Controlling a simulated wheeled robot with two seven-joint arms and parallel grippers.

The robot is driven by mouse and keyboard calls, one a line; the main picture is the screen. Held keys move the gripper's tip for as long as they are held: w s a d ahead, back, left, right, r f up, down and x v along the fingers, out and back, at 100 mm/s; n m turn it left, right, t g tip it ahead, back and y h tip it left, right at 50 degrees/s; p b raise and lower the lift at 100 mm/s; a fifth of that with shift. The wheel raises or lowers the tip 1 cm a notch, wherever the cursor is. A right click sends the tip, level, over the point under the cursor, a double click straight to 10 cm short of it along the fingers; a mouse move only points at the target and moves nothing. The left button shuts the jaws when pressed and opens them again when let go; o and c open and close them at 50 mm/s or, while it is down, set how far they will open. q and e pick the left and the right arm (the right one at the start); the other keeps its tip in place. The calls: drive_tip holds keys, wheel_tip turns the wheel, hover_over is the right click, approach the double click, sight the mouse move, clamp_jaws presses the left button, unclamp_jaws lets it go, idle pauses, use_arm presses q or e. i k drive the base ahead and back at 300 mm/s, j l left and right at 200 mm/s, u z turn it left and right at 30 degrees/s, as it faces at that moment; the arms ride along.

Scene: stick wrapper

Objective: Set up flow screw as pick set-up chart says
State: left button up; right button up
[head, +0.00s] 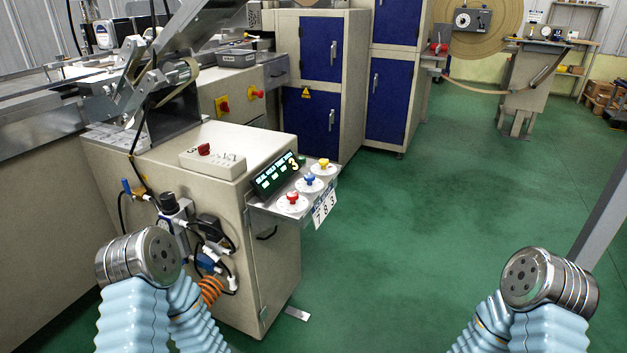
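A small shelf (258,213) sticks out from the front of the beige machine cabinet. On it are three white dials with coloured knobs: a red knob (292,197), a blue knob (310,179) and a yellow knob (323,163). Their scale marks are too small to read. I cannot tell which is the flow screw. A white card (325,207) on the shelf's front edge reads 7, 8, 3, and may be the set-up chart. A dark display (275,175) with green lettering stands behind the dials. Both my arms show bent at the bottom, but neither gripper is in view.
A beige box with a red button (204,150) sits on the cabinet top. Valves and hoses (205,240) hang on the cabinet's front side. Blue-doored cabinets (320,45) stand behind. The green floor (420,220) right of the shelf is clear. A grey post (605,215) stands far right.

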sight(308, 178)
drive_tip(key=i+l+u, duration=0.4)
drive_tip(key=l, duration=0.25)
drive_tip(key=l+u, duration=0.25)
drive_tip(key=i+l+u, duration=0.2)
drive_tip(key=l, duration=0.25)
drive_tip(key=k+j, duration=0.05)
drive_tip(key=k, duration=0.05)
